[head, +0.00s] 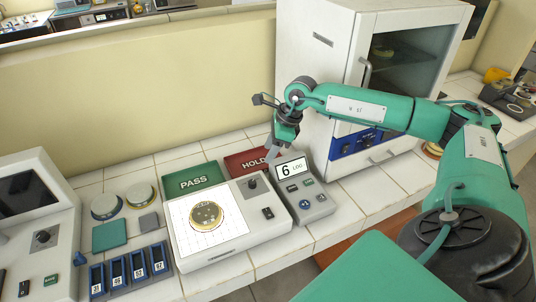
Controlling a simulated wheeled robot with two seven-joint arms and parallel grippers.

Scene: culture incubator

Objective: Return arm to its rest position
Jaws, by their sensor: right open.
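My right arm reaches in from the right in the head view, in front of the white incubator (314,55). My right gripper (272,152) points down and is open and empty, above the back right part of the white counting device, near the red HOLD pad (247,161). A round dish with a yellowish content (206,215) lies on the device's gridded plate (228,238). My left gripper is not in view.
A grey reader (313,203) showing "6 LOG" stands beside the counting device (273,226). A green PASS pad (193,180) lies behind it. Two lidded dishes (138,195) and blue numbered slots (138,277) are at left, beside a white machine (45,225).

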